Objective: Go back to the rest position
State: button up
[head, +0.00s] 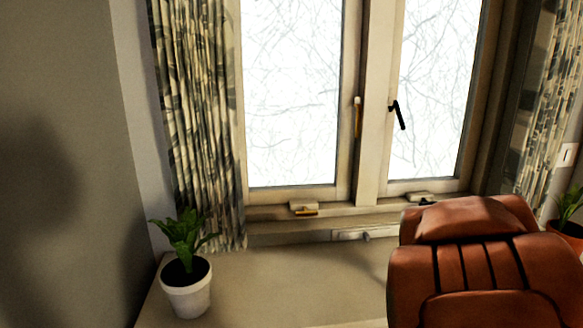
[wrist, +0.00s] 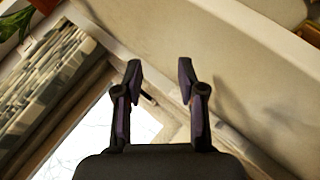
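My gripper (wrist: 160,78) shows in the wrist view with its two dark fingers spread apart. It is open, and nothing is between the fingertips. Behind it in that view are the window (wrist: 110,135), a patterned curtain (wrist: 50,85) and a pale flat surface (wrist: 190,35). My gripper and arm do not show in the head view. No laundry or bed shows in either view.
In the head view a potted plant (head: 187,287) stands on a beige surface (head: 280,285) before the window (head: 290,95). A brown leather chair (head: 480,265) fills the lower right. A grey wall (head: 60,160) is at left. The surface between plant and chair is clear.

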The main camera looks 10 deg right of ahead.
jog(key=s+a+f+m+g+y, duration=0.1)
jog(key=s+a+f+g+y, duration=0.1)
jog(key=s+a, duration=0.35)
jog(key=s+a+f+g+y, duration=0.1)
jog(key=s+a+f+y, duration=0.15)
jog(key=a, duration=0.65)
jog(key=s+a+f+m+g+y, duration=0.1)
jog(key=s+a+f+g, duration=0.15)
jog(key=a, duration=0.45)
jog(key=s+a+n+g+y, duration=0.1)
jog(key=s+a+g+y, duration=0.2)
jog(key=s+a, duration=0.9)
jog(key=s+d+p+v, duration=0.1)
jog(key=s+p+v, duration=0.1)
jog(key=p+v, duration=1)
jog(key=shift+s+r, duration=0.3)
jog(key=shift+r, duration=0.15)
jog(key=shift+d+t, duration=0.1)
jog(key=shift+t, duration=0.15)
jog(key=shift+c, duration=0.2)
